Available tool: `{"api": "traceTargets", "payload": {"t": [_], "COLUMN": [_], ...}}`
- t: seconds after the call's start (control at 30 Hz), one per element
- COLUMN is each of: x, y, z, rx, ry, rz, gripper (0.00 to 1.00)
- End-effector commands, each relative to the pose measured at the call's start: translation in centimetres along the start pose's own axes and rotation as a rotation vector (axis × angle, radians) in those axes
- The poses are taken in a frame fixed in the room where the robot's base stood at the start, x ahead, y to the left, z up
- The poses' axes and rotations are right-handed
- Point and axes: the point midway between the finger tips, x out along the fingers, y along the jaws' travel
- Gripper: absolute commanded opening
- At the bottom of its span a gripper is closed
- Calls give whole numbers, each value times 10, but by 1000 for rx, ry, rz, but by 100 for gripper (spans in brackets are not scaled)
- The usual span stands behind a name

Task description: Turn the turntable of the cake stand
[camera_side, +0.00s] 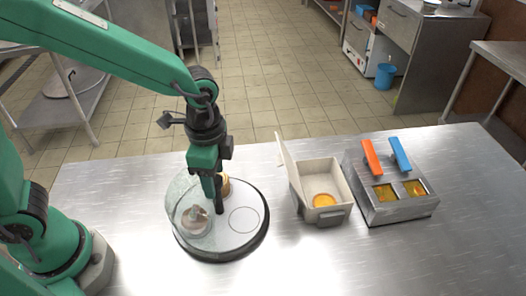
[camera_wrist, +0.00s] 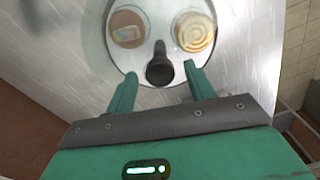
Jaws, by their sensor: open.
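The cake stand is a round pale turntable (camera_side: 232,240) with a dark rim, on the steel table. It also shows in the wrist view (camera_wrist: 140,66). A dark upright knob (camera_wrist: 160,70) stands on it. A brown round item (camera_wrist: 127,30) with something pale on top and a swirled golden pastry (camera_wrist: 194,33) lie on it. In the side view a clear curved cover (camera_side: 180,190) stands around its left part. My gripper (camera_wrist: 163,88) is open, pointing down over the turntable, with the knob between or just beyond its fingers; contact cannot be told.
An open pale box (camera_side: 337,178) with an orange round item inside stands right of the stand. Farther right is a steel unit (camera_side: 395,208) with two yellow-filled wells and an orange and a blue handle. The front right of the table is clear.

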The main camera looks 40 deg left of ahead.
Motion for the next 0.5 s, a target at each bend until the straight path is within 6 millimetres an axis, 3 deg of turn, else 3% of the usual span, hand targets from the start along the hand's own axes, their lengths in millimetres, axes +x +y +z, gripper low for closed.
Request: {"api": "traceTargets", "payload": {"t": [0.27,0.5], "x": [-20,-52], "y": [0,0], "z": [0,-1], "rx": [0,0], "ry": [3,4], "rz": [-2,-3], "gripper": [54,54]}}
